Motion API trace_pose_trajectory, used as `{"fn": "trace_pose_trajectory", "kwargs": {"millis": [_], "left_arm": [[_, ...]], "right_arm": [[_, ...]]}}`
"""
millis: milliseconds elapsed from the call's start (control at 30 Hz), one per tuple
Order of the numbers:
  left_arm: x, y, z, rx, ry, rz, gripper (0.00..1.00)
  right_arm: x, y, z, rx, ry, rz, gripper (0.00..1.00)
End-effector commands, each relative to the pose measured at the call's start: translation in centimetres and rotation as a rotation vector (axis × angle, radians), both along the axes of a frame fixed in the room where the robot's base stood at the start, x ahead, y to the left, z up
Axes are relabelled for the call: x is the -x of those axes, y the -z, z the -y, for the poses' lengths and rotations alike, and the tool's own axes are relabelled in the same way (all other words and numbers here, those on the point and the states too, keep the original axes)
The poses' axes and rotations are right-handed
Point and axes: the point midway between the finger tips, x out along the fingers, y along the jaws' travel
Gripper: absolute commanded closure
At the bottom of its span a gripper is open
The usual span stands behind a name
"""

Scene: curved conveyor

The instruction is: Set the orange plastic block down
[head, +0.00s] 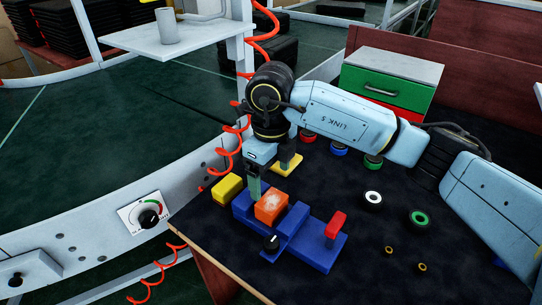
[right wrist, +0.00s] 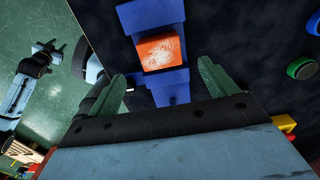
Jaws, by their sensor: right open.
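The orange block (head: 271,208) has a pale worn patch on top and sits on the blue stepped fixture (head: 319,252) on the dark table. In the right wrist view, the orange block (right wrist: 160,52) lies ahead of the fingers, on the blue fixture (right wrist: 170,95). My right gripper (head: 268,186) points down just behind the block in the head view. Its green fingers (right wrist: 162,70) are spread apart with nothing gripped between them. The exact gap between fingers and block is hard to judge. My left gripper does not show in the head view.
A yellow block (head: 227,188) stands left of the fixture, and another yellow piece (head: 289,165) lies behind the gripper. A red piece (head: 336,224) and a black knob (head: 271,243) are on the fixture. Rings, including a white one (head: 373,199), lie right. A drawer cabinet (head: 390,82) stands behind.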

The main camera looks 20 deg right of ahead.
Motion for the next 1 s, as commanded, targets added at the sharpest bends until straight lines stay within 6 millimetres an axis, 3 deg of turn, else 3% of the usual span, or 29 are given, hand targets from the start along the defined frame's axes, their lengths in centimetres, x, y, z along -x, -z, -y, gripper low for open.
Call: {"fn": "trace_pose_trajectory", "kwargs": {"millis": [100,267,1000], "left_arm": [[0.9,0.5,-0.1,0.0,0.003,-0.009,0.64],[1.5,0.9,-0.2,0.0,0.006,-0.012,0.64],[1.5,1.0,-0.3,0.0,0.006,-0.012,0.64]], "right_arm": [[0.0,-2.2,0.0,0.0,0.0,0.002,0.15],[0.0,-3.5,0.0,0.0,0.0,0.0,0.15],[0.0,-3.6,0.0,0.0,0.0,-0.001,0.15]]}}
